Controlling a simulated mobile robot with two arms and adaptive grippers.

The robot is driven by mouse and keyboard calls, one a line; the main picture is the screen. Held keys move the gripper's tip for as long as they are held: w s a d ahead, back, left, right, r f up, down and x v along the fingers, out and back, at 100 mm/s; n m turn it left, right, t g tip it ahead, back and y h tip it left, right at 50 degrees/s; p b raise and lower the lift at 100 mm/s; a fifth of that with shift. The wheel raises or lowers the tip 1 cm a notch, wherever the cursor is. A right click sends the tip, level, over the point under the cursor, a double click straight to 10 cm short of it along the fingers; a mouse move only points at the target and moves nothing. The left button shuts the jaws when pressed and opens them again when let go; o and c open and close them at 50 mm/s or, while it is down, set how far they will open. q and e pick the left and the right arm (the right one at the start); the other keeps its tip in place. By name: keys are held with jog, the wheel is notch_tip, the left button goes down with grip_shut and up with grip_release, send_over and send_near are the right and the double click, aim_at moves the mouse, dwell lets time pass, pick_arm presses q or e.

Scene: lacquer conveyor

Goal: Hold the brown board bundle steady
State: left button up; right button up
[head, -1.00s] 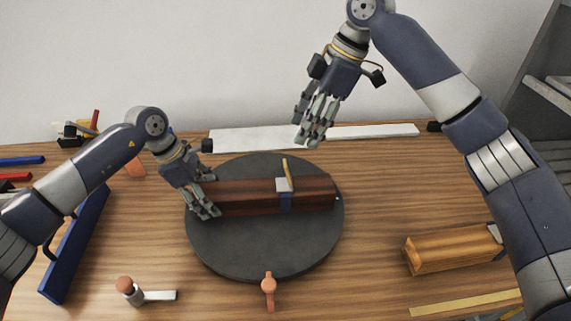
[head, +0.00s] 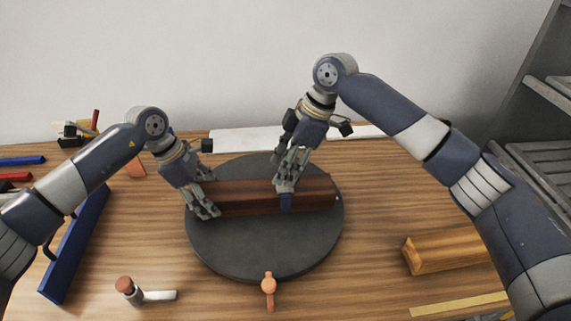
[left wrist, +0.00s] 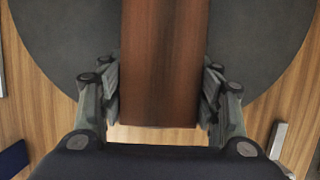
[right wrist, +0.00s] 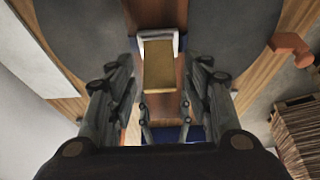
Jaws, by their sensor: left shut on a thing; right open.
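The brown board bundle (head: 245,197) lies flat across the dark round turntable (head: 240,250). It has a blue strap (head: 286,203) around it near its right part. My left gripper (head: 206,205) is shut on the bundle's left end; the left wrist view shows the bundle (left wrist: 163,70) with a finger against each side. My right gripper (head: 284,182) is open just over the strap. In the right wrist view the strap's white buckle with a yellowish lever (right wrist: 159,65) sits between the spread fingers. In the head view the right gripper hides the buckle.
An orange clamp-like piece (head: 268,285) stands at the turntable's front edge. A second wooden bundle (head: 440,252) lies to the right. A blue bar (head: 75,245) lies at the left, and a brown-capped tool (head: 128,288) at the front left. A white strip (head: 240,141) lies behind.

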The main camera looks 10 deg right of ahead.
aim_at(270, 188)
jog(key=shift+c, duration=0.3)
jog(key=c, duration=1)
jog(key=a+h, duration=0.1)
jog(key=h, duration=0.1)
jog(key=a+h, duration=0.1)
jog(key=shift+f+h, duration=0.35)
jog(key=shift+h, duration=0.05)
jog(key=h, duration=0.2)
jog(key=a+f+h, duration=0.1)
jog(key=h, duration=0.1)
jog(key=shift+a+f, duration=0.15)
jog(key=shift+a, duration=0.05)
jog(key=shift+a+f+h, duration=0.15)
jog(key=shift+f+h, duration=0.3)
jog(key=shift+h, duration=0.55)
